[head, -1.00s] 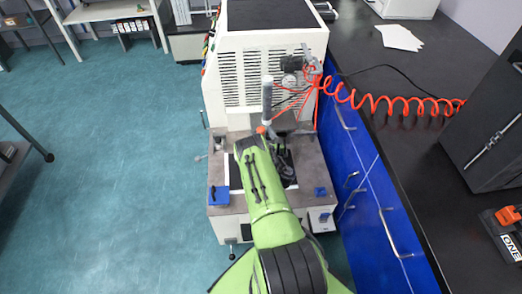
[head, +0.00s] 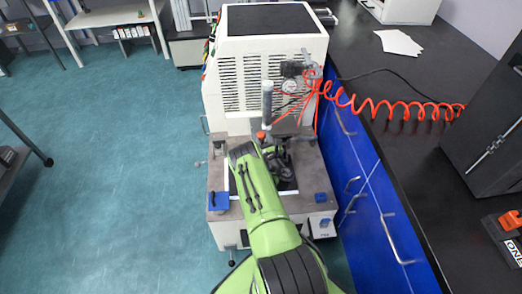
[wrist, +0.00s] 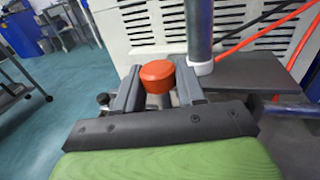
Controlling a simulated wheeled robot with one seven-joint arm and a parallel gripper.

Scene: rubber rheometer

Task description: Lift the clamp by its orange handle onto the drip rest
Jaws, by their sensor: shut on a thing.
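The clamp's orange handle (wrist: 157,75) sits between the two fingers of my gripper (wrist: 158,92) in the wrist view, and the fingers are shut on it. In the head view the orange handle (head: 261,135) shows as a small spot just beyond my green arm. The rest of the clamp is hidden by my gripper and arm. I cannot tell which part is the drip rest.
The white rheometer cabinet (head: 262,55) with vent slots stands behind the grey work deck (head: 312,170). A grey upright post (wrist: 199,30) rises close to my gripper's right finger. A coiled orange air hose (head: 390,103) runs right over the black counter (head: 400,75). Blue blocks (head: 218,201) sit at the deck's front.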

